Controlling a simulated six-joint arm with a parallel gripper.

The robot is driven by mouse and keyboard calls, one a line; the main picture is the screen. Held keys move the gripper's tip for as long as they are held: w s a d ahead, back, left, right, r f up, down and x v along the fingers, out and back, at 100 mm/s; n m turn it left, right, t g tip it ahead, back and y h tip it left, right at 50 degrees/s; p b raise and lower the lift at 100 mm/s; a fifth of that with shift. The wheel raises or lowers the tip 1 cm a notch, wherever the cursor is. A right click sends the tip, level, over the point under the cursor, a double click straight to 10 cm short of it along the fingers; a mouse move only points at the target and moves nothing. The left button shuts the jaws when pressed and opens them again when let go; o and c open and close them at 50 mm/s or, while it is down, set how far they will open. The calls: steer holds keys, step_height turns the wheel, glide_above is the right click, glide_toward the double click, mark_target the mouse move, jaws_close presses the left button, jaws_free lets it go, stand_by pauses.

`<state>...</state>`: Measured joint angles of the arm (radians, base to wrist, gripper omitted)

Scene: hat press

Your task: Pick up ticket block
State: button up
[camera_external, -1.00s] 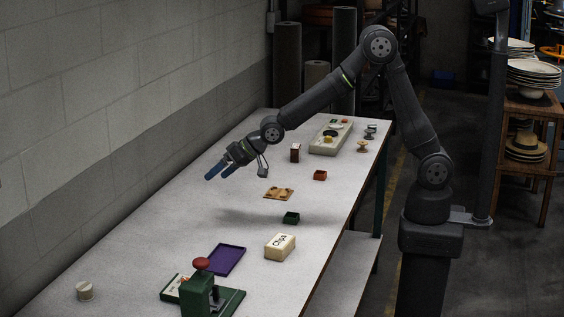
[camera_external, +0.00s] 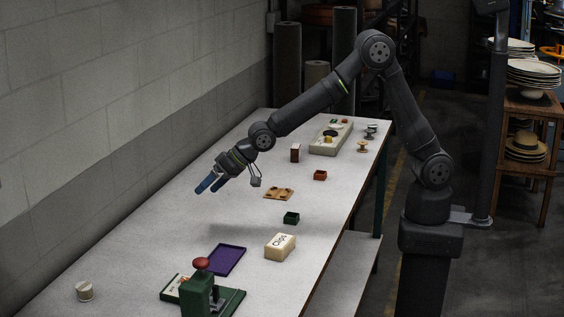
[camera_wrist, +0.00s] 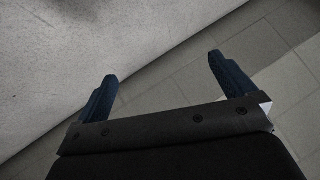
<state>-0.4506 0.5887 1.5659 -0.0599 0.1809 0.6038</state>
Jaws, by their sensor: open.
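A cream block with dark lettering (camera_external: 280,247) lies on the table near its right edge. A small dark brown upright block with a pale side (camera_external: 295,153) stands farther back. I cannot tell for certain which one is the ticket block. My gripper (camera_external: 208,188) is open and empty above the left side of the table, left of both blocks. In the wrist view its two blue fingers (camera_wrist: 162,68) are spread apart with nothing between them, and neither block shows.
A green press with a red knob (camera_external: 202,265), a purple tray (camera_external: 225,260) and a white spool-like piece (camera_external: 84,291) are in front. A wall borders the left.

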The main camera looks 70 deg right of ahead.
steer(key=shift+c, duration=0.4)
steer(key=c, duration=0.9)
steer(key=w+d+m+g+h, duration=0.1)
steer(key=w+d+m+h, duration=0.3)
steer(key=d, duration=1.2)
steer(key=m+g+h, duration=0.1)
steer(key=m+g, duration=0.6)
steer(key=m, duration=0.4)
glide_toward(296, 146)
steer(key=f, duration=0.6)
steer(key=shift+s+d+f, duration=0.1)
steer(key=shift+s+f, duration=0.15)
steer(key=shift+f, duration=0.1)
steer(key=shift+w+d+f, duration=0.1)
steer(key=shift+w+f, duration=0.05)
steer(key=shift+f, duration=0.7)
steer(key=shift+w+d+f, duration=0.15)
steer(key=shift+f, duration=0.75)
steer(key=shift+w+d+f, duration=0.1)
steer(key=shift+w+f, duration=0.05)
steer(key=shift+f, duration=0.7)
